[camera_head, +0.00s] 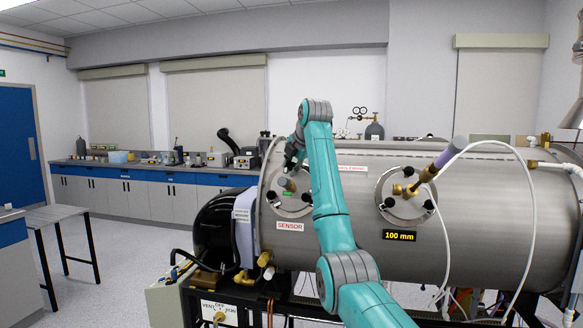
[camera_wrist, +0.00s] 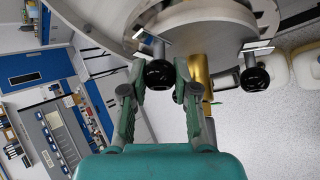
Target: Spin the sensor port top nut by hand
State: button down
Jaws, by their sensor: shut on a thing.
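The sensor port is a round steel flange (camera_head: 291,204) above the red "SENSOR" label (camera_head: 290,226) on the chamber's left end. My gripper (camera_head: 291,161) is at the top of this flange and hides the top nut there in the head view. In the wrist view, the top nut, a round black knob (camera_wrist: 158,74), sits between the fingertips of my gripper (camera_wrist: 161,78), which is shut on it. A second black knob (camera_wrist: 254,78) is to the right, clear of the fingers. A brass fitting (camera_wrist: 200,70) stands just behind the right finger.
The large steel chamber (camera_head: 480,235) fills the right side. A second port (camera_head: 405,195) with a brass fitting and white hose (camera_head: 532,210) is to the right, above a "100 mm" display (camera_head: 399,236). A bench (camera_head: 150,185) runs along the back wall. The floor at left is partly open.

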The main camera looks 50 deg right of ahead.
jog(key=m+t+h, duration=0.1)
jog(key=m, duration=0.2)
jog(key=m+t, duration=0.2)
jog(key=shift+f+m+t+h, duration=0.1)
jog(key=shift+m+t+h, duration=0.2)
jog(key=shift+m+h, duration=0.1)
jog(key=m+t+h, duration=0.1)
jog(key=m, duration=0.2)
jog(key=m+t+h, duration=0.1)
jog(key=m+h, duration=0.1)
jog(key=m, duration=0.1)
jog(key=shift+m, duration=0.3)
jog(key=shift+h, duration=0.3)
jog(key=c, duration=0.9)
grip_release()
jog(key=shift+o, duration=0.2)
jog(key=v, duration=0.7)
jog(key=shift+s, duration=0.25)
jog(key=shift+a, duration=0.2)
